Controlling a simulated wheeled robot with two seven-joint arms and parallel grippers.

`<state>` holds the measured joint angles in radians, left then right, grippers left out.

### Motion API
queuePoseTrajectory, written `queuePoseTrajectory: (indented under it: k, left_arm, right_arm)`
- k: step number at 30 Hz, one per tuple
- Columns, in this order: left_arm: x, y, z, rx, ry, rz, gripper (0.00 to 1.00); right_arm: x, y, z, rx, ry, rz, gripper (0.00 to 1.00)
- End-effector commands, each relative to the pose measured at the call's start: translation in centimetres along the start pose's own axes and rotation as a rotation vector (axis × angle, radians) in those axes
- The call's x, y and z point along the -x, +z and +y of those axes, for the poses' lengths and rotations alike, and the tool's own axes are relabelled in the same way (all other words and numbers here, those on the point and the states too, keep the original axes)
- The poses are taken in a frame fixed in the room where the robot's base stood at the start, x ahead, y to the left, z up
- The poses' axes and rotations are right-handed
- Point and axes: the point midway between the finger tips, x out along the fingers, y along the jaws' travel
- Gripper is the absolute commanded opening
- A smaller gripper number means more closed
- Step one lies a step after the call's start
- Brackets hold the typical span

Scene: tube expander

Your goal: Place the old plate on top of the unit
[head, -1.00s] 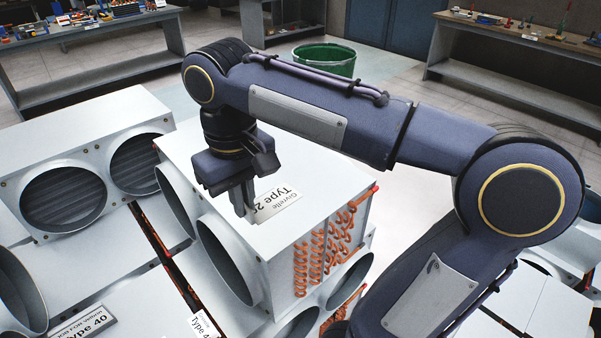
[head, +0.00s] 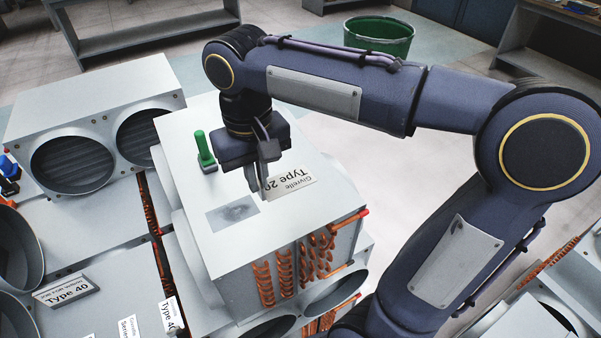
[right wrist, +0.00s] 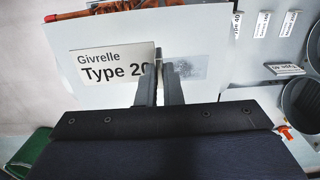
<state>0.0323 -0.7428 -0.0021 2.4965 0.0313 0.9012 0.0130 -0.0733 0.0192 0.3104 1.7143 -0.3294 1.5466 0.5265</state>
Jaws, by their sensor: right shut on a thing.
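The old plate (head: 296,183) is a flat pale label reading "Givrelle Type 20". It is over the top face of the white unit (head: 325,215), right of a grey smudged patch (head: 232,213). My right gripper (head: 262,190) points down with its fingers shut on the plate's edge. In the right wrist view the plate (right wrist: 105,62) extends left from the fingers (right wrist: 160,70), with the patch (right wrist: 186,68) just right of them. I cannot tell whether the plate touches the unit's top. My left gripper is not in view.
A green-handled tool (head: 204,150) stands on the unit's top, left of my right gripper. Orange coils (head: 285,275) show on the unit's side. Other fan units (head: 90,130) stand at left. A green bin (head: 379,38) is on the floor behind.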

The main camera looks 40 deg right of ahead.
Motion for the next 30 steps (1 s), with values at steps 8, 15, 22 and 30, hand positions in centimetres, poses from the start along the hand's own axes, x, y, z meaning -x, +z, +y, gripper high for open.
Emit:
queuePoseTrajectory:
  k: [8,15,22,30]
  left_arm:
    - [1.3,-0.7,0.6,0.0,0.0,0.0,0.36]
    - [1.7,-0.9,0.8,0.0,0.0,0.0,0.36]
    - [1.9,-1.0,0.9,0.0,0.0,0.0,0.36]
    - [2.0,-1.0,0.9,0.0,0.0,0.0,0.36]
  right_arm:
    - [-2.9,-4.7,5.2,-0.006,0.001,-0.006,0.0]
    - [-7.0,-7.0,7.6,-0.002,0.001,-0.003,0.0]
    - [-8.6,-7.9,8.5,-0.001,0.001,-0.003,0.0]
    - [-12.0,-8.1,8.7,0.002,0.001,-0.001,0.0]
